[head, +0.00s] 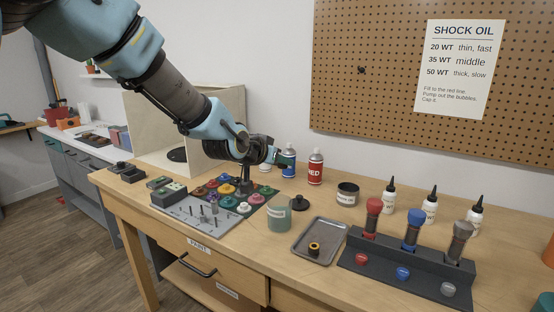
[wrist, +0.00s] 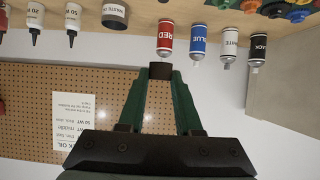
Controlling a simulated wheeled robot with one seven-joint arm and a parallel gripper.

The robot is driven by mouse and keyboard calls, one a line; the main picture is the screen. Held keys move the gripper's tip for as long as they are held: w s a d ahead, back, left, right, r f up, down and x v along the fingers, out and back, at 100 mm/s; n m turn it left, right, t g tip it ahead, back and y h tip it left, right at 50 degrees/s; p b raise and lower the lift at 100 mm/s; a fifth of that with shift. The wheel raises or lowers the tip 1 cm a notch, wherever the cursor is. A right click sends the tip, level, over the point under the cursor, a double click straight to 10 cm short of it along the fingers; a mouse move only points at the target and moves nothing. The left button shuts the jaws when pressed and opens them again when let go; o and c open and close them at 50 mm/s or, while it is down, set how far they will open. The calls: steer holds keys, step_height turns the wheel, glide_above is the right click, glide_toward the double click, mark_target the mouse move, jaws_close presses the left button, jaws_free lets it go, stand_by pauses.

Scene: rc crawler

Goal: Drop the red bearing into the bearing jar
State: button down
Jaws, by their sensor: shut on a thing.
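My gripper (head: 280,160) reaches over the bench, pointing right in the head view, near the paint cans. In the wrist view its green fingers (wrist: 160,80) close on a small dark thing (wrist: 160,70) at their tips. No red shows on this thing, so I cannot tell whether it is the red bearing. A clear greenish jar (head: 277,217) with a pale label, apparently the bearing jar, stands upright and open on the bench, below my gripper in the head picture.
A grey tray (head: 330,233) holds a black and yellow ring (head: 314,248). A red can (head: 315,168), a blue can (head: 288,160), a dark cup (head: 347,194) and white bottles (head: 388,196) stand behind.

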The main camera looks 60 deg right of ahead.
step_height(320, 180, down, 5)
steer(key=shift+r+b, duration=0.15)
steer(key=shift+b, duration=0.6)
steer(key=c, duration=0.5)
jaws_free()
steer(key=shift+a, duration=0.1)
steer(key=b+v, duration=0.3)
steer(key=v, duration=0.7)
steer(key=shift+a+r, duration=0.2)
steer(key=shift+a, duration=0.1)
